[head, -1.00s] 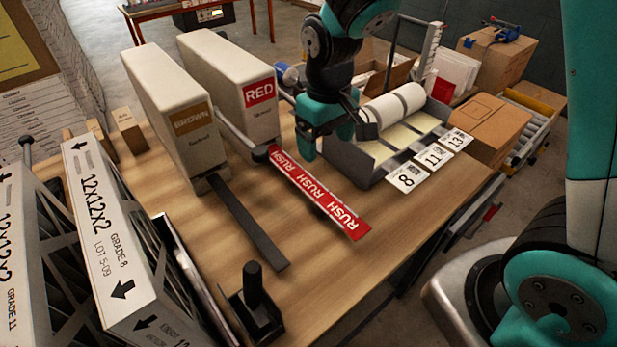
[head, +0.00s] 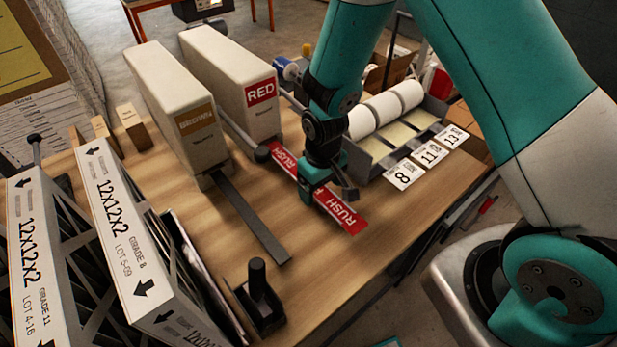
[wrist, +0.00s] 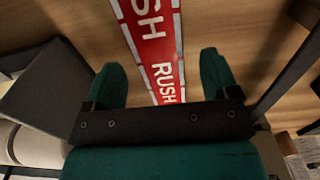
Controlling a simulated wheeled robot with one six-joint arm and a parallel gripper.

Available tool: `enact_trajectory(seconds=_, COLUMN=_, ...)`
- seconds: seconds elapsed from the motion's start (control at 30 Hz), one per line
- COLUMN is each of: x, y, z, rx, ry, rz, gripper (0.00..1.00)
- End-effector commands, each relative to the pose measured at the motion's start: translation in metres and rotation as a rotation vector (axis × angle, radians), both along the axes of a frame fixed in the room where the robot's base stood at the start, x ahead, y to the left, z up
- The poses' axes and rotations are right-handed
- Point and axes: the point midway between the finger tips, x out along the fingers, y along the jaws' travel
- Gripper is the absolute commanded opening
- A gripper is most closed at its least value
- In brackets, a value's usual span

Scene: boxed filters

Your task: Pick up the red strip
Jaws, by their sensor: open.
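The red strip (head: 342,210) with white RUSH lettering runs from the front of the RED dispenser box (head: 262,92) out over the wooden table. My gripper (head: 322,190) is over the middle of the strip in the head view and hides part of it. In the wrist view the red strip (wrist: 154,50) passes between the two spread teal fingers of my gripper (wrist: 160,80). The fingers are apart from the strip on both sides. Whether they are level with it or above it I cannot tell.
The BROWN box (head: 196,120) with a dark strip (head: 250,220) stands to the left. A black-handled tool (head: 258,295) is at the front. The tray with white rolls (head: 362,120) and cards 8, 11 and 13 are right. Boxed filters (head: 130,235) stand front left.

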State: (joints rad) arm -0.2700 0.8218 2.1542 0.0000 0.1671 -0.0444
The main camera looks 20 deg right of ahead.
Motion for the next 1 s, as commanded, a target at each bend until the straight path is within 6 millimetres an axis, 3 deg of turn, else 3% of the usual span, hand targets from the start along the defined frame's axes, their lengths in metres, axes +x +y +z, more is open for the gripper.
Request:
enact_trajectory(seconds=0.27, x=0.001, y=0.0, z=-0.003, rx=0.001, ry=-0.002, rz=0.0, gripper=0.81)
enact_trajectory(seconds=0.47, x=0.0, y=0.0, z=-0.003, rx=0.001, ry=-0.002, rz=0.0, gripper=0.36)
enact_trajectory(seconds=0.83, x=0.0, y=0.0, z=-0.001, rx=0.001, ry=-0.002, rz=0.0, gripper=0.35)
enact_trajectory(seconds=1.0, x=0.001, y=0.0, z=0.009, rx=0.002, ry=-0.005, rz=0.0, gripper=0.35)
